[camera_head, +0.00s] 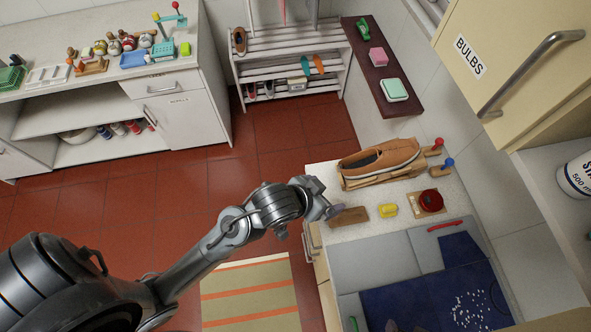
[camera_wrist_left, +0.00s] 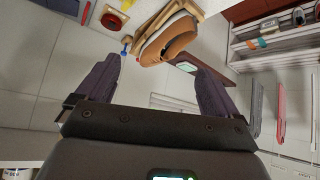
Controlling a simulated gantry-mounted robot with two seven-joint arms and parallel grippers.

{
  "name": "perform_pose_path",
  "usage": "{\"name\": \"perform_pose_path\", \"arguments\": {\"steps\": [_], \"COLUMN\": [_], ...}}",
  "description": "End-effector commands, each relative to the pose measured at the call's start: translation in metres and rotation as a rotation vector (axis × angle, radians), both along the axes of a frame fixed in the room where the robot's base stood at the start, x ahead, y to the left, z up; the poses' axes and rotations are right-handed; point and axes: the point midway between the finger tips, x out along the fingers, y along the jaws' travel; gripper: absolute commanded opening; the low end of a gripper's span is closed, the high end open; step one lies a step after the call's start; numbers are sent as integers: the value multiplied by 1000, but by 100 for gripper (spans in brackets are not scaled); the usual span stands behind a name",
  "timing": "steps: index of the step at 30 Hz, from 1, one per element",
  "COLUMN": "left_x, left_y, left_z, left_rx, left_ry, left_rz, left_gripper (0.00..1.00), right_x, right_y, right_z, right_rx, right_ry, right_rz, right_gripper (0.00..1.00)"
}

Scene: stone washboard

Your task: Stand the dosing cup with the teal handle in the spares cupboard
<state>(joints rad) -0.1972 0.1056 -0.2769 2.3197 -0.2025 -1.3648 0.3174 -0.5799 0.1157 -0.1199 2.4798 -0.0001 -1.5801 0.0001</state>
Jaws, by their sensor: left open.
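I cannot make out the dosing cup with the teal handle in either view. No door reads as the spares cupboard; the cream cupboard (camera_head: 520,55) at upper right is labelled BULBS, and the label on the white cabinet (camera_head: 180,115) at the left is too small to read. My left gripper (camera_head: 335,212) is at the left edge of the near counter, by a brown wooden block. In the left wrist view its fingers (camera_wrist_left: 155,65) are spread apart with nothing held between them. My right gripper is not in view.
The counter (camera_head: 348,236) holds a brown shoe (camera_head: 385,160), a yellow item (camera_head: 388,210) and a red round item (camera_head: 430,201). A teal rack (camera_head: 163,50) stands on the far bench. A white slatted rack (camera_head: 290,45) is at the back.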

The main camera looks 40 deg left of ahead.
Motion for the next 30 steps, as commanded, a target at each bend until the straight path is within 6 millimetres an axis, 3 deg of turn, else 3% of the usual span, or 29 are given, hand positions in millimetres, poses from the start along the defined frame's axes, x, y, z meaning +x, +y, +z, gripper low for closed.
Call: {"name": "perform_pose_path", "arguments": {"steps": [1,6,12,24,30], "left_x": [-25,-93,-136,-143,-143], "left_y": [20,69,95,99,99], "left_z": [-19,-55,-69,-71,-49], "left_rx": [32,123,170,179,177], "left_ry": [73,260,374,393,392], "left_rz": [21,53,59,57,58], "left_gripper": [94,94,94,94,94], "right_x": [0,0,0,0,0], "right_y": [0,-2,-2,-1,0], "right_z": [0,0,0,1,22], "right_rx": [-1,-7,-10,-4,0], "right_ry": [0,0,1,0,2], "right_rz": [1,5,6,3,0], "right_gripper": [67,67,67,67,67]}}
